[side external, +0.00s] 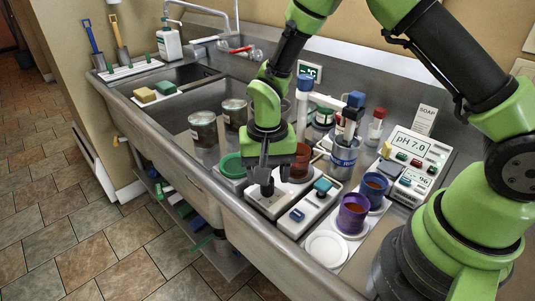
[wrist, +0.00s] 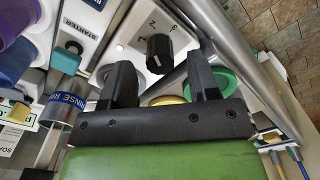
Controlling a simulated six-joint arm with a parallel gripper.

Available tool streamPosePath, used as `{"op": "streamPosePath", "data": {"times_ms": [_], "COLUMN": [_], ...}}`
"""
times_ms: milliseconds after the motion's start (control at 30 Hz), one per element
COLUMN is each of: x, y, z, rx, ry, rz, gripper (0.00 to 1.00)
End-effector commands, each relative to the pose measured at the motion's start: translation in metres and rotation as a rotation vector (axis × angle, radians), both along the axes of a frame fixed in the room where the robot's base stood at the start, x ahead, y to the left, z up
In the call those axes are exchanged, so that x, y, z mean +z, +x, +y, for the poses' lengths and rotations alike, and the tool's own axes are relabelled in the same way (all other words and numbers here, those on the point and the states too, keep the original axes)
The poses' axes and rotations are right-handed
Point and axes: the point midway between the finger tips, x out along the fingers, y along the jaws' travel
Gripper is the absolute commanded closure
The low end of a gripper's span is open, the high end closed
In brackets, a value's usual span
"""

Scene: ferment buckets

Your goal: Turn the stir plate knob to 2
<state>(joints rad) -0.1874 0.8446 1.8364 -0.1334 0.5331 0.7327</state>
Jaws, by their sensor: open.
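The stir plate (side external: 262,207) is a white box near the sink's front edge. A brown jar (side external: 300,163) appears to stand on its round top. Its black knob (wrist: 158,52) sits on the white panel (wrist: 140,27), which has printed numbers and a small red light beside it. I cannot read which number the knob points to. My gripper (wrist: 159,63) is open, with one dark finger on each side of the knob and visible gaps between. In the side view my gripper (side external: 266,180) points down over the front of the plate and partly hides the knob.
A tall post (side external: 303,110) and lidded tubes rise behind. Two jars (side external: 202,130) stand left.

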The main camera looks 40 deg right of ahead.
Motion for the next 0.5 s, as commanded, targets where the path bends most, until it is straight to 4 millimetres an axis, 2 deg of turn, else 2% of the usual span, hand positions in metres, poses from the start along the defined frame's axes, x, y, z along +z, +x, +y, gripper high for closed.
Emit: {"op": "streamPosePath", "data": {"times_ms": [100,300,500], "x": [0.026,0.062,0.078], "y": [0.001,0.001,0.000], "z": [0.000,0.000,0.000], "rx": [0.000,0.000,0.000], "ry": [0.001,0.001,0.000], "rz": [-0.006,-0.006,0.000], "gripper": [0.45,0.45,0.45]}}
